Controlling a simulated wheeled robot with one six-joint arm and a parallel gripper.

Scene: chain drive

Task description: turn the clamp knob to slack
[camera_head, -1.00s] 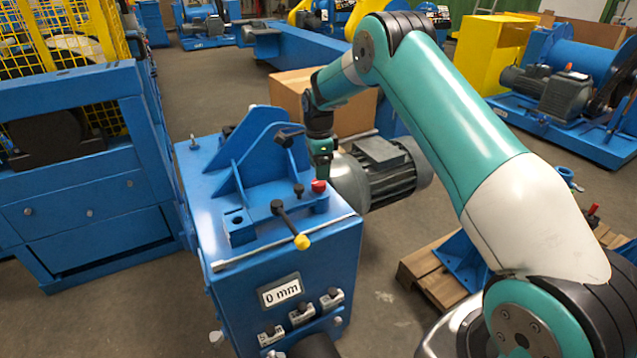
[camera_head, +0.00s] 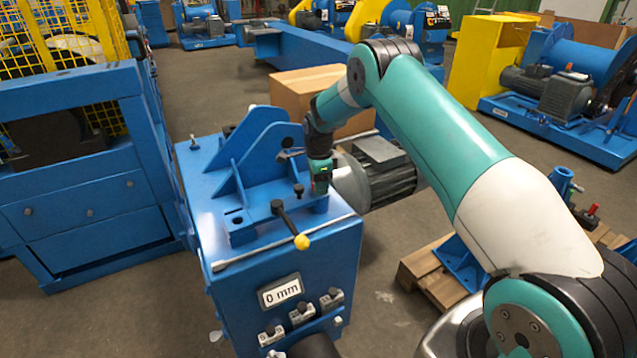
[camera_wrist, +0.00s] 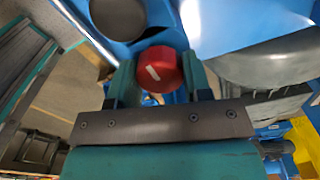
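The clamp knob (camera_wrist: 162,68) is a round red knob with a white mark on its face. In the wrist view it sits between the two teal fingers of my gripper (camera_wrist: 160,76). The fingers are spread, one at each side of the knob and close to it; I see no clear grip on it. In the head view my gripper (camera_head: 320,178) is low over the right rear part of the blue machine's top (camera_head: 275,235), and it hides the knob. A display plate (camera_head: 281,291) on the machine's front reads 0 mm.
A lever with a yellow tip (camera_head: 302,242) sticks out at the front of the machine top. A blue angled bracket (camera_head: 250,155) stands left of my gripper, and a grey motor (camera_head: 380,170) is behind right. A cardboard box (camera_head: 300,95) is farther back.

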